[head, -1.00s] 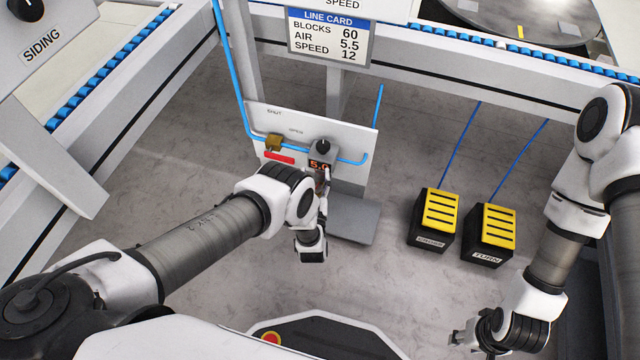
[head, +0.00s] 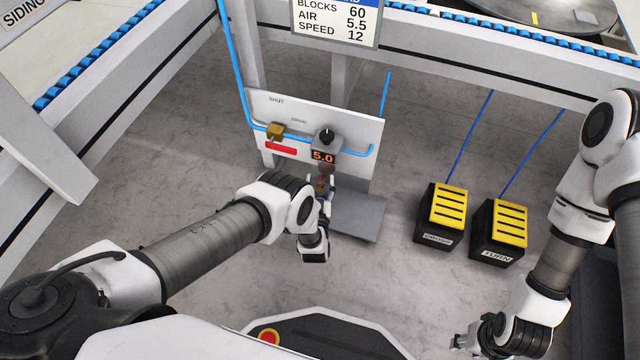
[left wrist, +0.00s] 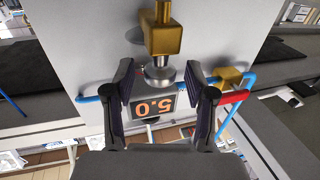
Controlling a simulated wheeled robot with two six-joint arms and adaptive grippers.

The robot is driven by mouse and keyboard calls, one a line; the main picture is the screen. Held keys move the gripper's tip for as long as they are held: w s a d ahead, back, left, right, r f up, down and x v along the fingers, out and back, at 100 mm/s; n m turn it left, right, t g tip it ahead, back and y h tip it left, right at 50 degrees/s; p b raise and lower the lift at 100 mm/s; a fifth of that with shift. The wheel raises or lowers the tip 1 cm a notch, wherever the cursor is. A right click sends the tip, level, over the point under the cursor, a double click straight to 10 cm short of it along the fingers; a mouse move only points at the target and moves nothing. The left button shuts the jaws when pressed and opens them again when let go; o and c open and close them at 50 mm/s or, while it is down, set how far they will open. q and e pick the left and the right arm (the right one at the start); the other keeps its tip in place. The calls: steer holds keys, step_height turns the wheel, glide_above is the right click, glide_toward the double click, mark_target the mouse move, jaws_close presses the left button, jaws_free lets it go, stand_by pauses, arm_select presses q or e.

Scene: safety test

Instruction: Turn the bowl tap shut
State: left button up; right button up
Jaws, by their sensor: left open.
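In the left wrist view, a brass block (left wrist: 165,36) with a round silver piece (left wrist: 160,76) stands out from the white panel, beside the 5.0 display; this looks like the bowl tap. In the head view the brass below the display (head: 322,157) is mostly hidden by my left wrist. My left gripper (left wrist: 160,70) is open, its fingers on either side of the silver piece, with gaps showing; contact is not visible. A second brass valve (head: 275,130) with a red lever (head: 281,148) sits up-left on the panel, under SHUT and OPEN labels. My right gripper (head: 462,342) is low right, too small to read.
A grey plate (head: 357,216) juts out below the panel (head: 350,132). Two black and yellow pedal boxes (head: 441,213) and (head: 498,232) stand on the floor to the right. Blue hoses run to the panel and boxes. The floor at left is clear.

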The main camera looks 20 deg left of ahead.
arm_select(q)
jaws_close()
